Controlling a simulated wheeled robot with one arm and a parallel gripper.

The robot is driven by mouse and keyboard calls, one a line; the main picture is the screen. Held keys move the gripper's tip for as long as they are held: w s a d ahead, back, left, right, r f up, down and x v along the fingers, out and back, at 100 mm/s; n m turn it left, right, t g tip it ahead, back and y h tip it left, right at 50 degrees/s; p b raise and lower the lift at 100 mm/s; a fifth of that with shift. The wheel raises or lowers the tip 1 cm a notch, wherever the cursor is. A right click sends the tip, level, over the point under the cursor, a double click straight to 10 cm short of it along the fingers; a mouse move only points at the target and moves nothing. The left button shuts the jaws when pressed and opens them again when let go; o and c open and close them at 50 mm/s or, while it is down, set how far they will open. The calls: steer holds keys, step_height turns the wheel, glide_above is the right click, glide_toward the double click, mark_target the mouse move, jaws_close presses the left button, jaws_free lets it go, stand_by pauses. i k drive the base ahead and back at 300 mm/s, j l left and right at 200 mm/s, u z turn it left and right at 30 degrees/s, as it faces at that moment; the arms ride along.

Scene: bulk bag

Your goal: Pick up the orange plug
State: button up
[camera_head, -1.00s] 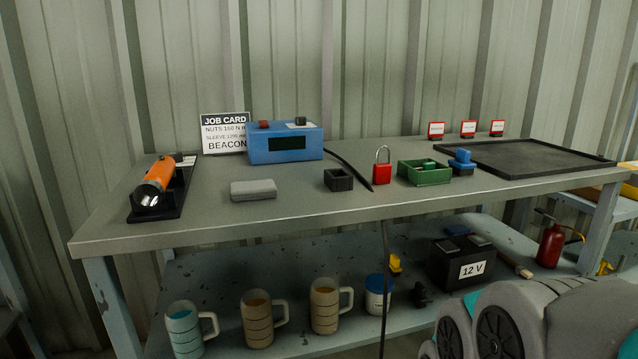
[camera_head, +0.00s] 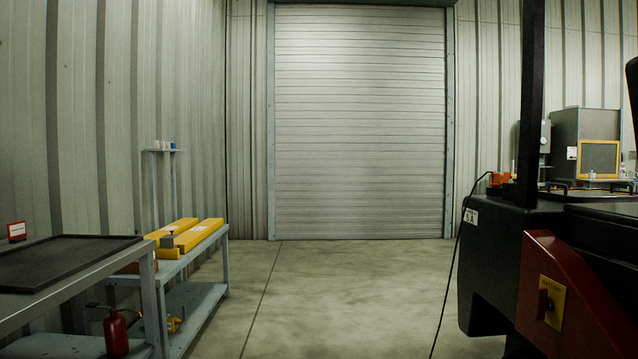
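A small orange object (camera_head: 496,179), which looks like a plug or connector, sits on top of the black vehicle body at the right. A thin black cable runs from beside it down to the floor. It is small in the picture, so its exact shape and how it is seated are hard to tell. My gripper is not in view.
The black and red vehicle (camera_head: 567,295), with a yellow battery label, fills the right side. A bench with a black tray (camera_head: 62,262) and a cart with yellow bars (camera_head: 186,234) stand left. Open concrete floor leads to a roller door (camera_head: 360,120).

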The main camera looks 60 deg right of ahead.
mark_target(496, 177)
steer(key=z, duration=3.05)
steer(key=i+j+z, duration=0.35)
steer(key=i+j, duration=1)
